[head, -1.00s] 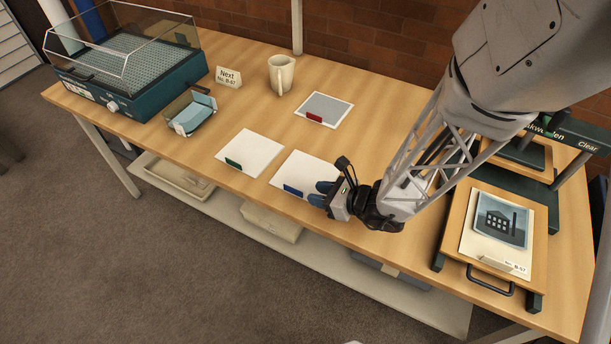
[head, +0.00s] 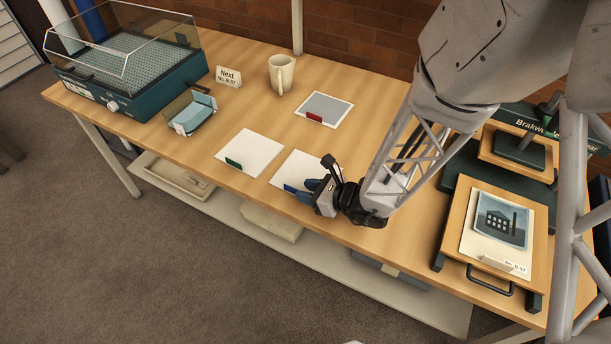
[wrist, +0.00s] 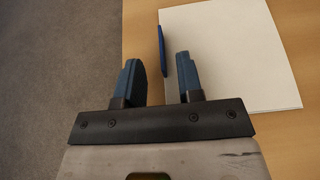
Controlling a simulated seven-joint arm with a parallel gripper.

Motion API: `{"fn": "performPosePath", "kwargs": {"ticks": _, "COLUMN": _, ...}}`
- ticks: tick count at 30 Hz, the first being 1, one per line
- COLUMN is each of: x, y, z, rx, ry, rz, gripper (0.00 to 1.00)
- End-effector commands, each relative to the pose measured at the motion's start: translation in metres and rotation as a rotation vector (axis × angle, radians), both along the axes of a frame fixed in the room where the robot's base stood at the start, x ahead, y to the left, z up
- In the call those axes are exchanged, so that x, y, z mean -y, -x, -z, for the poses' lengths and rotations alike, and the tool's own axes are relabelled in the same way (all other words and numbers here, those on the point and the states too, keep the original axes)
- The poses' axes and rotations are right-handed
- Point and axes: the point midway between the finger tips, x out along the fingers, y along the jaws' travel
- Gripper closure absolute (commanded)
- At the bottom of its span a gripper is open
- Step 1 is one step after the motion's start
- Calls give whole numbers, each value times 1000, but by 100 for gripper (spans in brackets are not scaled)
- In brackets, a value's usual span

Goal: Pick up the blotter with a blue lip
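The blotter with a blue lip (head: 298,168) is a white sheet lying flat near the front edge of the table, with its blue lip (head: 289,189) on the front side. In the wrist view the white sheet (wrist: 232,50) fills the upper right and the upright blue lip (wrist: 162,50) stands at its left edge. My gripper (head: 308,190) is at the blotter's front right corner and hides part of it. In the wrist view my gripper (wrist: 160,80) is open and empty. The lip lies just ahead of the fingertips, in line with the gap between them.
A green-lipped white blotter (head: 252,152) lies to the left, and a red-lipped grey one (head: 325,108) lies behind. A mug (head: 281,74), a small tray (head: 190,112) and a glass-lidded case (head: 130,70) stand farther left. A press-like stand (head: 455,215) is at the right.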

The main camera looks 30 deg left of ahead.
Motion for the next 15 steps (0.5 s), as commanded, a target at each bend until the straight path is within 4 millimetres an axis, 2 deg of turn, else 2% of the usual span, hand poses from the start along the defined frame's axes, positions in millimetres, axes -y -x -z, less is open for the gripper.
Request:
{"fn": "performPosePath", "kwargs": {"ticks": 7, "x": -23, "y": -1, "z": 9, "rx": -1, "ry": 0, "rz": -2, "gripper": 66}}
{"fn": "performPosePath", "kwargs": {"ticks": 15, "x": -32, "y": -1, "z": 13, "rx": -1, "ry": 0, "rz": 0, "gripper": 66}}
